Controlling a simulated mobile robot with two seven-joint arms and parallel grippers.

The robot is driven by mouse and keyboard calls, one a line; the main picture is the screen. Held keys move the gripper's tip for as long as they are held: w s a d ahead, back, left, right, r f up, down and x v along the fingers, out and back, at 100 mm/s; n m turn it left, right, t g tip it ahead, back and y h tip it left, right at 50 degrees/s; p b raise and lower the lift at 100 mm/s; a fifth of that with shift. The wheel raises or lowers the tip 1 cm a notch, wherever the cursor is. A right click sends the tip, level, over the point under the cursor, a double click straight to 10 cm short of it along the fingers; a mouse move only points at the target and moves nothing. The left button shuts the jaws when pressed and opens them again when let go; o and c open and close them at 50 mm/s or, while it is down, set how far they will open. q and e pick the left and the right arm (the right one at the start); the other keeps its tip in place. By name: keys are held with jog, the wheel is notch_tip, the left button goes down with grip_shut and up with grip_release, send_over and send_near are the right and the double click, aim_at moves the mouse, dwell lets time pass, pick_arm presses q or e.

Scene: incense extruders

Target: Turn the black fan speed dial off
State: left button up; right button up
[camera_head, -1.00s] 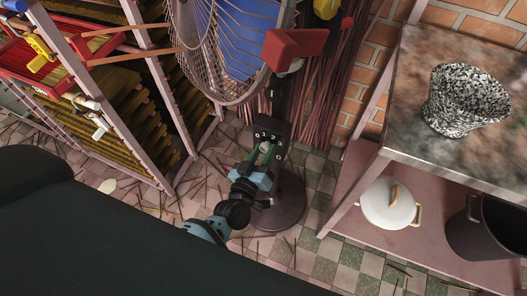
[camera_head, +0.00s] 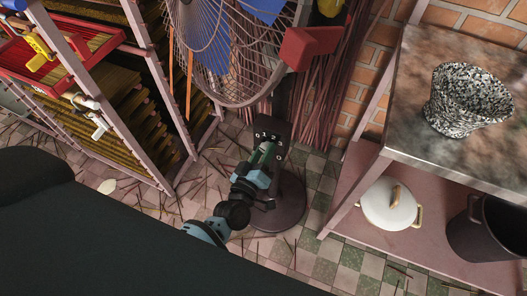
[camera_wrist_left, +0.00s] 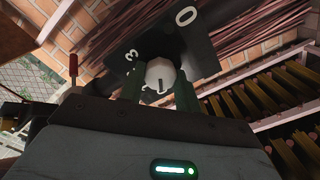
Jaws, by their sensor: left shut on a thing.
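The fan's black control box (camera_head: 280,138) stands low on the stand, with white digits on its face. In the left wrist view the black panel (camera_wrist_left: 195,50) shows a large 0 at upper right and a 3 at left. The speed dial (camera_wrist_left: 160,73) there is a round, pale grey-white knob with a dark pointer line low on its face. My left gripper (camera_head: 264,152) reaches the box from lower left; its green fingers are shut on the dial, one on each side (camera_wrist_left: 160,88). In the head view the gripper hides the dial. My right gripper is not in view.
The fan's wire cage (camera_head: 235,50) and red housing (camera_head: 308,45) are above the box; its round dark base (camera_head: 285,205) is below. A wooden rack (camera_head: 120,120) is at left. A metal table (camera_head: 400,110) and lower shelf with a white pot (camera_head: 388,205) are at right.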

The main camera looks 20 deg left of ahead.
pick_arm(q)
jog(key=o, duration=1)
jog(key=shift+s, duration=0.1)
jog(key=s, duration=0.7)
jog(key=shift+s+a+p, duration=0.15)
jog(key=shift+s+p, duration=0.2)
jog(key=shift+p, duration=0.05)
